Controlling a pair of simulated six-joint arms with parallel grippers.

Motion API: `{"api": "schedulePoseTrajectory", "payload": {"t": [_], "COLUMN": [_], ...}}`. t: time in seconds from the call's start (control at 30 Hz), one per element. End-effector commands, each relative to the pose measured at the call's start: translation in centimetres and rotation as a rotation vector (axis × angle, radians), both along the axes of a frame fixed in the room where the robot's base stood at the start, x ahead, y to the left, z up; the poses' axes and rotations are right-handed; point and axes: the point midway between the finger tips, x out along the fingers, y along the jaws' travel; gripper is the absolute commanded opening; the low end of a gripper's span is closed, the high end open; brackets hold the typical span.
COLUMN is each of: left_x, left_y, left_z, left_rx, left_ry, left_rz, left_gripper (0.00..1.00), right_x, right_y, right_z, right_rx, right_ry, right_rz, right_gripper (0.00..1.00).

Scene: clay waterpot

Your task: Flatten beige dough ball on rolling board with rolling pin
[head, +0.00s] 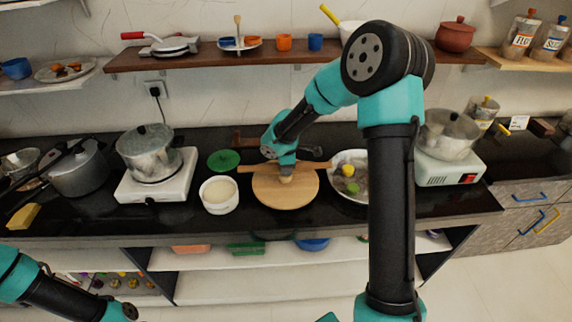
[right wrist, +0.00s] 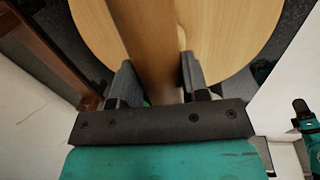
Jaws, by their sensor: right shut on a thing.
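My right gripper (head: 285,166) is over the far part of the round wooden rolling board (head: 290,200) and is shut on the wooden rolling pin (head: 318,165). The pin lies left to right across the board's far part. In the right wrist view the pin (right wrist: 152,45) runs between the two fingers (right wrist: 155,85), with the board (right wrist: 235,35) beneath. The small beige dough ball (head: 286,179) shows just on the near side of the pin; whether they touch is unclear. The dough does not show in the right wrist view. My left arm shows at the lower left, its gripper out of view.
A white bowl (head: 220,196) and a green lid (head: 223,160) are left of the board. A bowl of vegetables (head: 338,190) stands close on its right. A pot (head: 148,150) on a white stove is further left. A wooden shelf (head: 230,55) runs above the counter.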

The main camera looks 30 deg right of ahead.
Motion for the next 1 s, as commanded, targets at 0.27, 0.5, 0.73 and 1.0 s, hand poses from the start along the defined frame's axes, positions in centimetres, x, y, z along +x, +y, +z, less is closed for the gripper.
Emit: {"api": "schedulePoseTrajectory", "payload": {"t": [0.27,0.5,0.73,1.0], "left_x": [0.00,0.00,0.00,0.00], "left_y": [0.00,0.00,0.00,0.00], "left_z": [0.00,0.00,0.00,0.00], "left_rx": [0.000,0.000,0.000,0.000], "left_ry": [0.000,0.000,0.000,0.000], "left_rz": [0.000,0.000,0.000,0.000], "left_gripper": [0.52,0.52,0.52,0.52], "right_x": [0.02,0.01,0.01,0.03], "right_y": [0.00,-0.01,0.00,0.00], "right_z": [0.05,-0.12,-0.47,-0.88], "right_rx": [0.000,0.000,0.000,0.000], "right_ry": [-0.001,0.000,-0.001,-0.001], "right_rz": [0.000,0.000,0.000,0.000], "right_gripper": [0.13,0.13,0.13,0.13]}}
